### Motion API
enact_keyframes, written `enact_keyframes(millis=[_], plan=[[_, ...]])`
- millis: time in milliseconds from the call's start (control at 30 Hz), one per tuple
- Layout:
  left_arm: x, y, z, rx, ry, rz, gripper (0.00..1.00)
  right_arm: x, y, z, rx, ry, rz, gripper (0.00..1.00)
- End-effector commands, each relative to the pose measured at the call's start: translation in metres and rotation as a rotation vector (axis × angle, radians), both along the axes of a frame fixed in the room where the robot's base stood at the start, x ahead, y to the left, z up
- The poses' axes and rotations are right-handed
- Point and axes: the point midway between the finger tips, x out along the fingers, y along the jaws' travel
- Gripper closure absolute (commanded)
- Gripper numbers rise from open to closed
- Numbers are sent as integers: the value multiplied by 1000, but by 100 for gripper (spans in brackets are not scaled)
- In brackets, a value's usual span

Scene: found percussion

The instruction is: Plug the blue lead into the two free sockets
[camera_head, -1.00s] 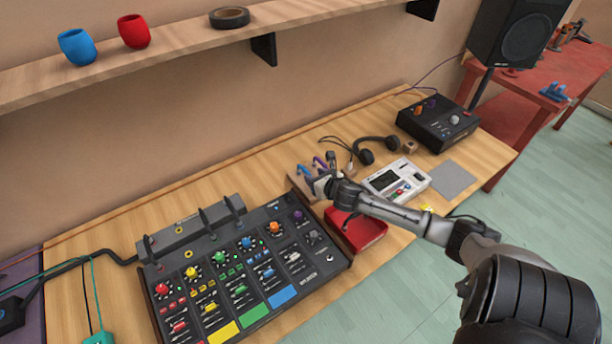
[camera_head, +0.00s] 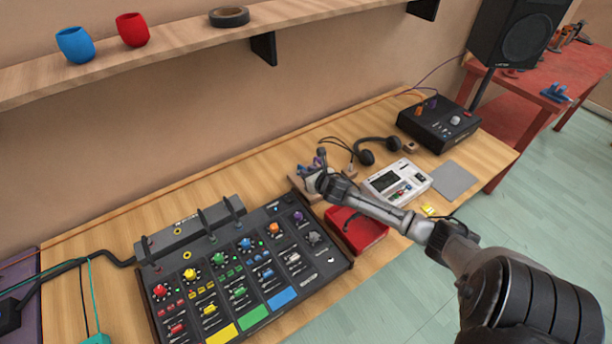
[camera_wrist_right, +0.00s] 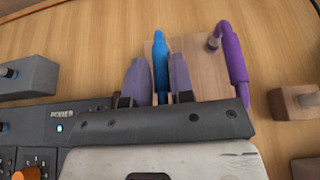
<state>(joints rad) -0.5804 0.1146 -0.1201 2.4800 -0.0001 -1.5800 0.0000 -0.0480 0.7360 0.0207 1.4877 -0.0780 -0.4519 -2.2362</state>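The blue lead (camera_wrist_right: 160,68) shows in the right wrist view as an upright blue plug end between the two grey-purple fingers of my right gripper (camera_wrist_right: 159,75). The fingers sit close along both its sides and look shut on it. In the head view my right gripper (camera_head: 313,179) is at the small wooden holder (camera_head: 295,182), and a bit of blue shows beside it. The rest of the lead is hidden. The large black panel (camera_head: 330,262) with coloured knobs lies left of the gripper. I cannot make out which sockets are free. My left gripper is not in view.
A purple lead (camera_wrist_right: 233,65) stands close right of the fingers. A red tray (camera_head: 357,232), a white device (camera_head: 398,181), headphones (camera_head: 378,148) and a black box (camera_head: 438,124) with plugged leads surround the arm. A shelf (camera_head: 180,52) runs above the desk.

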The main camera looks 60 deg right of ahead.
Motion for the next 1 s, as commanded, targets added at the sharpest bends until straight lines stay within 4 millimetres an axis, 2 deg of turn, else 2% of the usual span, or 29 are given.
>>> enact_keyframes(millis=[33,200,633,767,933,1000], plan=[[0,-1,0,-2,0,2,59,0,0,0,0,0,0,83],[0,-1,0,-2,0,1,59,0,0,0,0,0,0,99],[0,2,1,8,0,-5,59,0,0,5,-1,-2,1,100],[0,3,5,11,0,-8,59,0,-1,16,-4,0,2,100],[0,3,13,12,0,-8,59,0,-1,47,-8,-1,4,100],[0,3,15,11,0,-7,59,-14,-3,49,-5,5,2,100]])
